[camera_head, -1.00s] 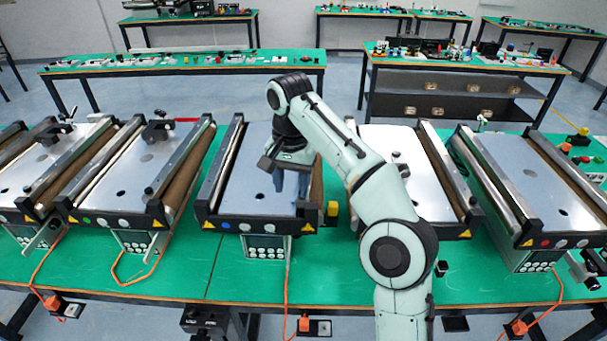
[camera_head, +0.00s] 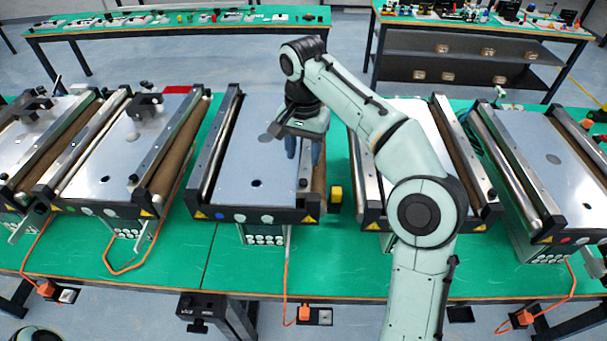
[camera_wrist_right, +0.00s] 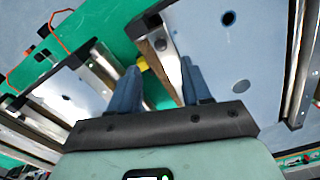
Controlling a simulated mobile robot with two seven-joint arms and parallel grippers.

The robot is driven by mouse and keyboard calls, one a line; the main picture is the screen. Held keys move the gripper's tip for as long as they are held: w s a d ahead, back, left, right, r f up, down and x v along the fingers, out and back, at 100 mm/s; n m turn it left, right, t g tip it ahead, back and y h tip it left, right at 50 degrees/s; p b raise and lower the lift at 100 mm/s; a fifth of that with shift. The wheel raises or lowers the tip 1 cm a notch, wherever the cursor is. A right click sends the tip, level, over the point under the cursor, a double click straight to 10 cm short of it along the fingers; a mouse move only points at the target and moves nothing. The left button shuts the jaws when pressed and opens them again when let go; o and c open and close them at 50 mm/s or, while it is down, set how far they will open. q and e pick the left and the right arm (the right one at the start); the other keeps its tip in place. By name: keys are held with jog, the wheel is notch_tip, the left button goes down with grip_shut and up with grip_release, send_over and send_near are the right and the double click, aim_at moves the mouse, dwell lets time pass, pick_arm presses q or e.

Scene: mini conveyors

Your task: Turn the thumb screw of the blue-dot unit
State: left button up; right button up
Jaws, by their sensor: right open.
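The blue-dot unit (camera_head: 228,165) is the middle conveyor, with a blue dot (camera_head: 219,215) on its front edge. Its thumb screw, a small dark knob (camera_head: 303,184), stands on the right rail near the front. In the right wrist view the knob (camera_wrist_right: 160,44) shows on the rail beyond the fingers. My right gripper (camera_head: 304,152) is open and empty, above the unit's right rail and behind the knob. Its two blue fingers (camera_wrist_right: 158,80) are spread apart, and neither appears to touch the knob. My left gripper is not in view.
The green-dot unit (camera_head: 95,185) stands to the left and another conveyor (camera_head: 410,118) to the right, partly behind my right arm. A yellow block (camera_head: 335,194) sits beside the blue-dot unit's front right corner.

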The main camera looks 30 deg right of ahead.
aim_at(303, 181)
notch_tip(303, 181, down, 8)
jog(key=shift+w+f, duration=0.1)
jog(key=shift+f, duration=0.05)
dwell(0.3)
grip_shut()
